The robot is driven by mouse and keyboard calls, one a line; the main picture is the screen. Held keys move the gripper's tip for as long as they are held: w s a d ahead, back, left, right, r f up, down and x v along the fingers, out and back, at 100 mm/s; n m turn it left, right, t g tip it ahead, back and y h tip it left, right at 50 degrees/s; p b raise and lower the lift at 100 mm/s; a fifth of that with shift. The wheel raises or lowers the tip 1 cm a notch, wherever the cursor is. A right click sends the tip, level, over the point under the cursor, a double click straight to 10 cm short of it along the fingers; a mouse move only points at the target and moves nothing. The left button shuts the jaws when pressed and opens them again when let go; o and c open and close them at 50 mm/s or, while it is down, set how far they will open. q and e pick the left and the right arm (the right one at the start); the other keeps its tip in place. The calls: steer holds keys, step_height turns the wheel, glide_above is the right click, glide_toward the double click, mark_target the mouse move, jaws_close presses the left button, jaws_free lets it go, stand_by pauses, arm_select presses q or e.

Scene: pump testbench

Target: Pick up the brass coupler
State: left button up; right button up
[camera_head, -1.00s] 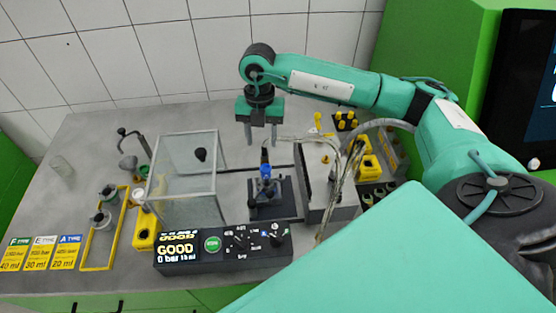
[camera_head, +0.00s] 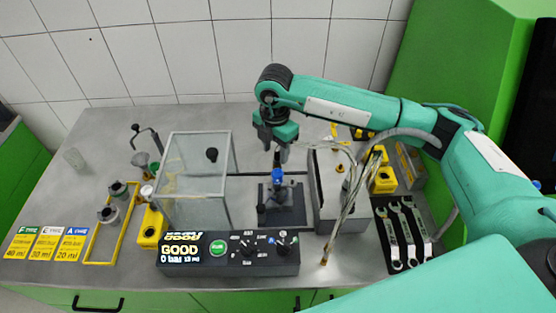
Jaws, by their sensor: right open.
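My right gripper (camera_head: 277,153) is open, pointing down over the small black stand (camera_head: 283,212) with a blue-ringed part (camera_head: 278,177). Its fingers are above the blue ring, and a dark upper part of the stand shows close to them; I cannot tell whether they touch. A small brass-coloured piece (camera_head: 340,168) sits on top of the grey box, right of the gripper. Another small brass-coloured tip (camera_head: 323,262) is at the lower end of the hanging wires. I cannot tell which is the brass coupler. My left gripper is not in view.
A glass box (camera_head: 195,185) stands left of the stand. The control panel (camera_head: 228,254) reads GOOD in front. The grey box (camera_head: 326,185) and hanging wires are to the right. Wrenches (camera_head: 404,235) lie at the far right. The table's left back is mostly clear.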

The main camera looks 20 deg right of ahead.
mark_target(277, 158)
steer(key=shift+f+p, duration=0.3)
steer(key=shift+f, duration=0.1)
steer(key=f+p, duration=0.1)
steer(key=f, duration=0.1)
steer(key=f+p, duration=0.1)
steer(key=f, duration=0.1)
steer(key=shift+s+d+p, duration=0.2)
steer(key=shift+s+p, duration=0.1)
steer(key=shift+s, duration=0.05)
steer(key=shift+f, duration=0.4)
jaws_close()
